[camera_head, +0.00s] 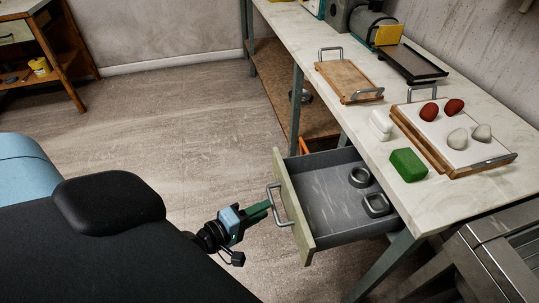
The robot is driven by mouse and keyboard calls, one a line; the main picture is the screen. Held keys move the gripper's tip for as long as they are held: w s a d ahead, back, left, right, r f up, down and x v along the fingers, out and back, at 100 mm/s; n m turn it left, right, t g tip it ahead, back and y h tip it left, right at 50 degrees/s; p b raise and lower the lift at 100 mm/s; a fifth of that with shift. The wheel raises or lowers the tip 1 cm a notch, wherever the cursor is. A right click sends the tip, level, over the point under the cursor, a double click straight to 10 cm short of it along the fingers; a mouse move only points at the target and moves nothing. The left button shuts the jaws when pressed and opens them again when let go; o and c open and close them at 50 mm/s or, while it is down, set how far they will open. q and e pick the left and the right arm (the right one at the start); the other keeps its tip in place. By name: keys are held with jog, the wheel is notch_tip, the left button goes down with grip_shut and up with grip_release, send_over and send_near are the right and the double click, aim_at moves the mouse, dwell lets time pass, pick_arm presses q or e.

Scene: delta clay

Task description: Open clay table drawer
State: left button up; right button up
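The clay table (335,95) runs along the right side, with a pale worktop. Its drawer (326,201) stands pulled out, showing a grey inside and a greenish front. Two dark ring-like pieces (376,204) lie in the drawer. The metal handle (276,205) is on the drawer front, facing left. My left gripper (262,209) is at the handle with its green fingers reaching to it. Whether the fingers are closed around the handle is too small to tell. My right gripper is not in view.
On the worktop are a green block (408,165), a white block (380,125), a board with red and grey lumps (465,158), a wooden tray (346,80) and a dark tray (411,64). The floor (190,130) left of the drawer is clear. A metal unit (490,262) stands at the lower right.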

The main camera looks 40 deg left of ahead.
pick_arm(q)
jog(key=v, duration=0.3)
jog(key=shift+s+r, duration=0.1)
jog(key=shift+s, duration=0.1)
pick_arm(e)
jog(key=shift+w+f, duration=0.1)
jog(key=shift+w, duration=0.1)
